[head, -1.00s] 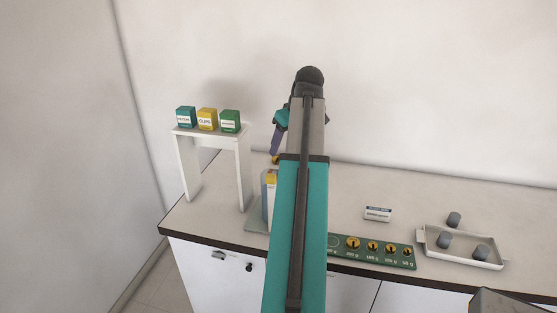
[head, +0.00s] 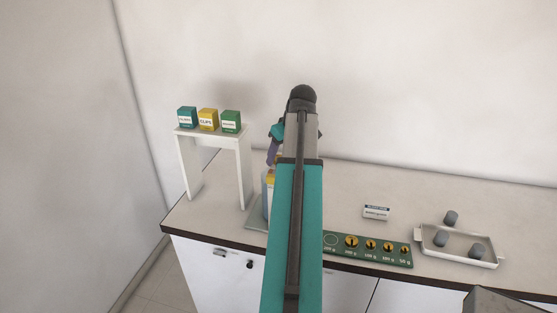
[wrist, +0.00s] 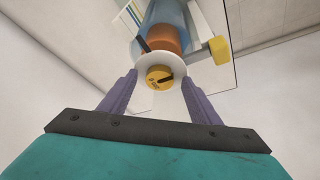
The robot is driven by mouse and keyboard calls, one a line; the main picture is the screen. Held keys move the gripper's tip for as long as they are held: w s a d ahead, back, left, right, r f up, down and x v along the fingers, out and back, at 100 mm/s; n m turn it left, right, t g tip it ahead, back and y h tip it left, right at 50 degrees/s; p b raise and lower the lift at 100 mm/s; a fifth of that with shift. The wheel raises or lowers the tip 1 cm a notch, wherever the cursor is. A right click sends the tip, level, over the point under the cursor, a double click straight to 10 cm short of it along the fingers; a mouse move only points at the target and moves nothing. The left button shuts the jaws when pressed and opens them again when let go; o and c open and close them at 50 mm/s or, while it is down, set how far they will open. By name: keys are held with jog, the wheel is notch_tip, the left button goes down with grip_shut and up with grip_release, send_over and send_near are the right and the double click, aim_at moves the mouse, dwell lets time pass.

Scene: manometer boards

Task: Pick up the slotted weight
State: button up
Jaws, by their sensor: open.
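A small round yellow slotted weight (wrist: 153,73) with a dark slot shows in the wrist view. It appears to sit on a white disc (wrist: 178,62) at the end of an orange and blue cylinder (wrist: 168,40). My gripper (wrist: 159,79) is open, its two purple fingers on either side of the weight with visible gaps. I cannot tell how far the fingertips are from it in depth. In the head view my gripper (head: 272,153) is partly hidden by my arm, above the blue and yellow apparatus (head: 267,190).
A green rack (head: 377,256) holds several yellow weights, with an empty ring at its left end. A white tray (head: 477,260) with grey cylinders is at the right. A white shelf (head: 215,133) carries three boxes at the left. A small labelled box (head: 376,212) stands behind the rack.

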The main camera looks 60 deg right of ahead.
aim_at(277, 156)
jog(key=shift+c, duration=0.4)
jog(key=c, duration=1.2)
jog(key=shift+r, duration=0.2)
jog(key=shift+r+b, duration=1.1)
jog(key=shift+r, duration=0.3)
jog(key=shift+s+a+r, duration=0.1)
jog(key=shift+r, duration=0.05)
jog(key=s+a+r+b, duration=0.1)
jog(key=s+a+b, duration=0.4)
jog(key=s+a, duration=0.5)
jog(key=shift+s+r, duration=0.25)
jog(key=shift+s, duration=0.75)
jog(key=shift+a, duration=0.1)
